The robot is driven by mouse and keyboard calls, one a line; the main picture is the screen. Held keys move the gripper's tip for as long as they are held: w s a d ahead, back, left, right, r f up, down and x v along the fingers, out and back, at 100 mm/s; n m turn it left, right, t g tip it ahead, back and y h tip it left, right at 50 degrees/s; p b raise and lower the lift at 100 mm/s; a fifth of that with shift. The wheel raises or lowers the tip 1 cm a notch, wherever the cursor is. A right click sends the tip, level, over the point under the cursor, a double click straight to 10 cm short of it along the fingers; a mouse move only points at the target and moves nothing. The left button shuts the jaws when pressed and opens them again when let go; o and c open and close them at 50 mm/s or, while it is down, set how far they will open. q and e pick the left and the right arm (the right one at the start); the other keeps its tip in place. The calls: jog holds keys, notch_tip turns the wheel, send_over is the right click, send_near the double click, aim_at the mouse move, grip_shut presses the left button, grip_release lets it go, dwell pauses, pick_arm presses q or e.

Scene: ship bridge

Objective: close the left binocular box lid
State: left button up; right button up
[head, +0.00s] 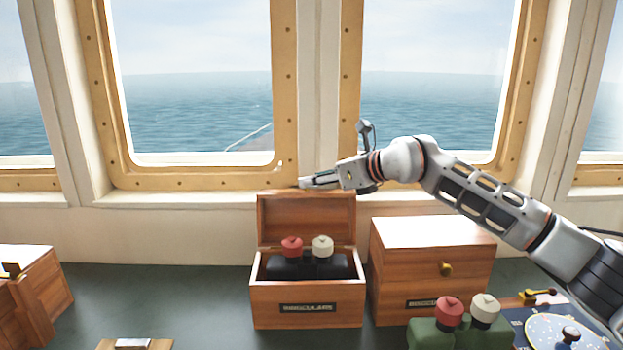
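The left binocular box (264,306) is a wooden box with a "BINOCULARS" label, standing on the dark counter. Its lid (305,217) is open and stands upright at the back. Black binoculars (308,267) with one red and one white cap stand inside. My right gripper (306,183) reaches in from the right, its fingers pointing left, just above the lid's top edge in the picture. I cannot tell whether it touches the lid or whether its fingers are apart. My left gripper is not in view.
A closed wooden box (403,272) with a brass knob stands close on the right. Green binoculars (452,332) and a chart instrument (560,332) are at the front right. Another wooden box (40,290) is at far left. Window frames (200,177) rise behind the counter.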

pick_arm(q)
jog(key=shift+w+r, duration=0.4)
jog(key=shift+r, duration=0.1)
pick_arm(e)
jog(key=shift+x, duration=1.1)
grip_shut()
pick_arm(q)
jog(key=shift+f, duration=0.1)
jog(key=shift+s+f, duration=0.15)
